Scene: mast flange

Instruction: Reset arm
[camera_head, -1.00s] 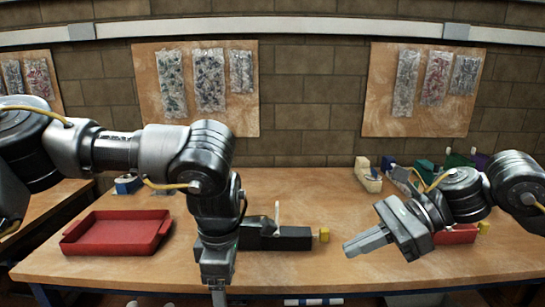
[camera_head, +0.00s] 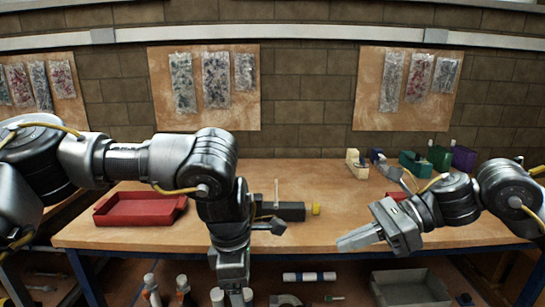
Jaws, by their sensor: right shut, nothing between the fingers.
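My left arm reaches in from the left, and its gripper (camera_head: 236,296) points down at the bottom edge of the picture. Its fingertips are partly cut off, so its opening is unclear. My right gripper (camera_head: 345,243) is shut and empty, pointing left near the table's front edge. A black block-like fixture (camera_head: 290,210) with a yellow end (camera_head: 316,209) and a thin pale upright piece (camera_head: 276,192) lies on the table (camera_head: 340,225), partly hidden by my left arm. Neither gripper appears to touch it.
A red tray (camera_head: 141,222) stands at the table's left. Green (camera_head: 415,168) and purple (camera_head: 463,158) bins and a cream item (camera_head: 357,167) stand at the back right. Below are a grey bin (camera_head: 412,288) and a white roll (camera_head: 309,277).

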